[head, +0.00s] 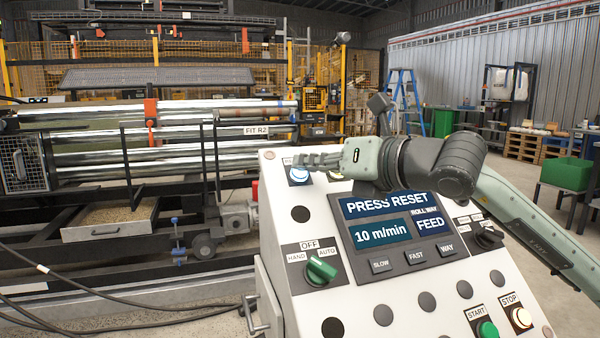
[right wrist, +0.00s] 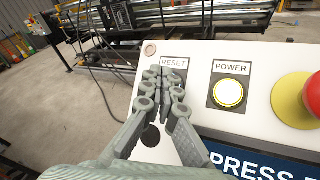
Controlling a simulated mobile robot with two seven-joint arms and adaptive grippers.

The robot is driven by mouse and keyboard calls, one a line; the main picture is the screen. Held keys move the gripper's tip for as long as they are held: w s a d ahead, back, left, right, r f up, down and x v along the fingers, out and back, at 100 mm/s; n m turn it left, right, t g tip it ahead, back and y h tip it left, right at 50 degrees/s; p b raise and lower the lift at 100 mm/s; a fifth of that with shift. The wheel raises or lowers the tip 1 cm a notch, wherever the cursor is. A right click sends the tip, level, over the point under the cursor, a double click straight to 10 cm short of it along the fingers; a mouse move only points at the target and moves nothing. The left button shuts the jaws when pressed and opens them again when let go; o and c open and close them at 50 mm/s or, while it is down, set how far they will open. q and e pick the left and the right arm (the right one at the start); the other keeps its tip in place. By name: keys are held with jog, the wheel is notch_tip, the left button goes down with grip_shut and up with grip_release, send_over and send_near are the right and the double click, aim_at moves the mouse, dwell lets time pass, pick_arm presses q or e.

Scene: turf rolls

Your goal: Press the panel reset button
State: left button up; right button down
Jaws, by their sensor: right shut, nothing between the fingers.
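The white control panel (head: 285,225) stands in front of me, its screen (head: 385,212) reading "PRESS RESET". The reset button (head: 299,175) is blue-white and lit, at the panel's upper left corner. My right gripper (head: 297,160) is shut and empty, its fingertips over that corner, just above the button in the picture. In the right wrist view the fingers (right wrist: 165,73) cover the spot under the RESET label (right wrist: 174,62) and hide the button. I cannot tell whether they touch it. My left gripper is not in view.
The lit yellow-white power button (right wrist: 229,92) is right of the fingers, with a red mushroom button (right wrist: 312,95) beyond it. A green selector knob (head: 321,270) and a green start button (head: 487,329) sit lower on the panel. Shiny rollers (head: 90,138) stand behind at left.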

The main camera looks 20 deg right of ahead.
jog(key=shift+w+f+b, duration=0.25)
jog(key=shift+f+b, duration=0.05)
jog(key=shift+b, duration=0.05)
dwell(0.6)
jog(key=shift+s+r, duration=0.55)
jog(key=shift+r, duration=0.1)
jog(key=s+r+p, duration=0.1)
jog(key=s+r, duration=0.2)
jog(key=shift+s+r, duration=0.1)
jog(key=shift+r, duration=0.3)
dwell(0.7)
